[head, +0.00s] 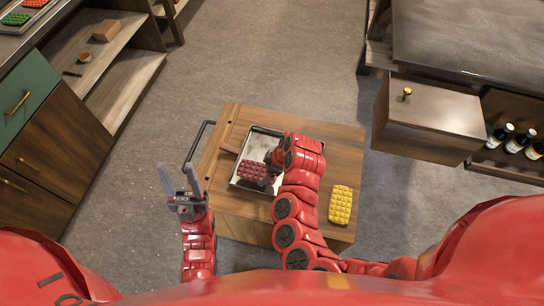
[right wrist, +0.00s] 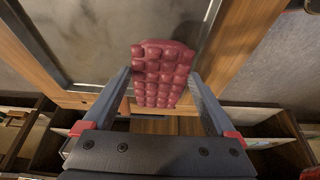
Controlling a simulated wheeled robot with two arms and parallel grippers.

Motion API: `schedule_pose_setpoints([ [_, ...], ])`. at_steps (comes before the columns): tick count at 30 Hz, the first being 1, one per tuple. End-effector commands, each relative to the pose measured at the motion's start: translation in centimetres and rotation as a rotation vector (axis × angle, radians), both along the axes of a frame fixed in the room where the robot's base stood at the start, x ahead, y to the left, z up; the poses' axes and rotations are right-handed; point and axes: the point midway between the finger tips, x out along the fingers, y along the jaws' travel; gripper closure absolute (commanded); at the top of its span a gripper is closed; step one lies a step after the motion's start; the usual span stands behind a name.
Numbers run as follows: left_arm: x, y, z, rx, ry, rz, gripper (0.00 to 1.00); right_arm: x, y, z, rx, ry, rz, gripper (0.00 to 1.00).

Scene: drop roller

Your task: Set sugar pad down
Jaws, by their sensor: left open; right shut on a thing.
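A dark red bumpy pad (head: 251,172), which I take to be the sugar pad, is between the fingers of my right gripper (head: 266,177). In the right wrist view the pad (right wrist: 161,72) sits between the two fingertips (right wrist: 160,85), its bumpy face showing. The pad is over a metal tray (head: 266,144) on a wooden cart (head: 330,137); whether it touches the tray is hard to tell. My left gripper (head: 180,180) is open and empty, beside the cart's left side. My right arm hides part of the tray.
A yellow bumpy pad (head: 341,204) lies on the cart's right part. A dark handle rail (head: 197,143) sticks out at the cart's left. Shelves and drawers (head: 66,140) stand left; a counter with bottles (head: 515,140) stands right. The floor behind the cart is clear.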

Motion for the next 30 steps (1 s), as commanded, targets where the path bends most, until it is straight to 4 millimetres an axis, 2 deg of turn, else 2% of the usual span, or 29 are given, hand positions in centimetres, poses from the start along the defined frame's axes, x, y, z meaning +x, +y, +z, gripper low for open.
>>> schedule_pose_setpoints([
  [1,0.0,0.0,0.1,0.0,0.0,0.0,0.5,1.1,-0.3,0.1,-0.001,-0.003,-0.002,0.77],
  [7,0.0,0.0,0.2,0.0,0.0,0.0,0.5,4.0,-1.2,-0.2,-0.002,-0.003,-0.001,0.77],
  [15,0.0,0.0,0.1,0.0,0.0,0.0,0.5,6.8,-1.9,-0.6,-0.003,-0.003,0.002,0.77],
  [23,0.0,0.0,0.1,0.0,0.0,0.0,0.5,7.3,-2.0,-0.9,0.0,0.003,-0.002,0.77],
  [30,0.0,0.0,0.1,0.0,0.0,0.0,0.5,7.3,-2.0,-2.9,-0.002,0.003,0.003,0.77],
])
